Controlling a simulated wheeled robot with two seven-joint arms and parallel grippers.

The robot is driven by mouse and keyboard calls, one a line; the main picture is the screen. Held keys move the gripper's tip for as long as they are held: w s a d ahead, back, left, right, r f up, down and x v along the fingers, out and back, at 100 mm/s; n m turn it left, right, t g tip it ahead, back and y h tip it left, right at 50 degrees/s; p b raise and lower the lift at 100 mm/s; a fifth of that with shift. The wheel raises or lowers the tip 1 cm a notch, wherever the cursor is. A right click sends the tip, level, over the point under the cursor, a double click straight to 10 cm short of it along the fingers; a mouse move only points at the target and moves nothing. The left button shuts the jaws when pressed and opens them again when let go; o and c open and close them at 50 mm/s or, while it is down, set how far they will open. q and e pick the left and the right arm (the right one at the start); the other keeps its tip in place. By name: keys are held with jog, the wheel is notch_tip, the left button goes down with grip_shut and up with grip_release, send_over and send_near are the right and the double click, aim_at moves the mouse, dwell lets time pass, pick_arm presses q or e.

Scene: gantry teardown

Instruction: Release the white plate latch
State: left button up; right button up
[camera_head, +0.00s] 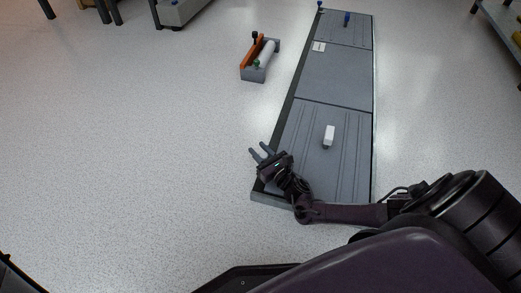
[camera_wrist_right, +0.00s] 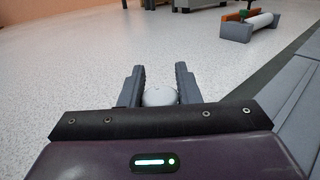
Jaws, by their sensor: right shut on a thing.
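My right gripper (camera_head: 261,151) is at the near left edge of the long grey plate (camera_head: 336,75). In the right wrist view my right gripper (camera_wrist_right: 159,88) has its two fingers on either side of a pale, round, knob-like thing (camera_wrist_right: 159,96) and is shut on it. The lower part of this thing is hidden behind the gripper's body, and I cannot make it out in the head view. A white block-like latch handle (camera_head: 329,132) stands on the near panel of the plate, to the right of the gripper and apart from it. My left gripper is not in view.
A grey and orange carrier with a white roll (camera_head: 260,60) stands on the floor left of the plate. Blue knobs (camera_head: 346,18) show at the plate's far end. A shelf (camera_head: 500,25) stands at the right edge. The floor at left is clear.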

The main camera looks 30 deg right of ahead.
jog(key=shift+s+a+n+g+y+b, duration=0.1)
jog(key=shift+n+g+y, duration=0.15)
jog(key=shift+n+y, duration=0.7)
jog(key=shift+w+a+n+g+y+b, duration=0.15)
jog(key=shift+n+g+y, duration=0.25)
jog(key=shift+y, duration=0.85)
jog(key=shift+s+a+n+g+y+b, duration=0.1)
jog(key=shift+s+n+g+y, duration=0.05)
jog(key=shift+n+y, duration=0.85)
jog(key=o, duration=1)
jog(key=shift+s, duration=0.1)
